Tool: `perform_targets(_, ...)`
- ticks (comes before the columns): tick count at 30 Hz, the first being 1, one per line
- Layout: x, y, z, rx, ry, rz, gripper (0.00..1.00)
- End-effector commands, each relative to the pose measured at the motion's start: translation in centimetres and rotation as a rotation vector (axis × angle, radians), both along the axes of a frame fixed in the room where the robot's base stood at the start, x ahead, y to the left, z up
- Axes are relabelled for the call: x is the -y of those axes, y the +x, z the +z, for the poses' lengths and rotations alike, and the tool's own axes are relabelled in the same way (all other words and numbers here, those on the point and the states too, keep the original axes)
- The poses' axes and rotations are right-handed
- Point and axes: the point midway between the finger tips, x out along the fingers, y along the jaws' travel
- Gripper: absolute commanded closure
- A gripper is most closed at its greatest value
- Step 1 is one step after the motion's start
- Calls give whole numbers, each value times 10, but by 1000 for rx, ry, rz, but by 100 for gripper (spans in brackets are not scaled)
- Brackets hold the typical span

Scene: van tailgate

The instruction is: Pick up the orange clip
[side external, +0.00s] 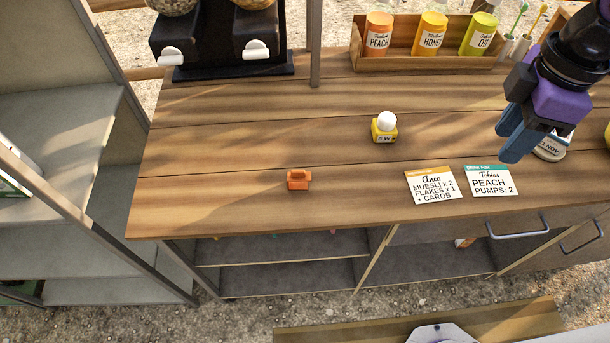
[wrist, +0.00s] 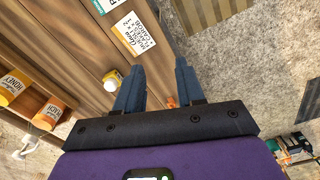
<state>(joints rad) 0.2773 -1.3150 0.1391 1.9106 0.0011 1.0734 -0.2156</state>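The orange clip (side external: 299,180) lies on the wooden counter (side external: 230,145), near its front edge and left of the middle. My gripper (side external: 508,145) is above the right part of the counter, far to the right of the clip in the side view. Its two blue fingers stand apart with nothing between them in the wrist view (wrist: 160,66). A small part of the clip (wrist: 170,102) shows there beyond the fingers, low in the gap and partly hidden by my gripper.
A yellow bottle with a white cap (side external: 384,128) stands mid-counter. Two order cards (side external: 432,186) (side external: 491,181) lie near the front edge. A wooden rack (side external: 400,62) of bottles and a black dispenser (side external: 236,72) stand at the back. The counter around the clip is clear.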

Motion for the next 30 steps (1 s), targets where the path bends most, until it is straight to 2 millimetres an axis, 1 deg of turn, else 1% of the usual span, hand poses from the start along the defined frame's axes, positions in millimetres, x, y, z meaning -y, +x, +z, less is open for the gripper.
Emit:
perform_targets(1, -21, 10, -1, -2, -3, 16, 62)
perform_targets(6, -81, 42, -3, -2, -8, 67, 62)
perform_targets(12, -147, 72, -12, -3, -11, 126, 62)
perform_targets(18, -205, 94, -29, -5, -15, 184, 62)
perform_targets(21, -229, 100, -38, -7, -16, 212, 62)
perform_targets(24, -246, 104, -46, -7, -18, 236, 62)
perform_targets(27, -257, 107, -53, -8, -18, 250, 62)
perform_targets(30, -263, 108, -56, -6, -18, 261, 62)
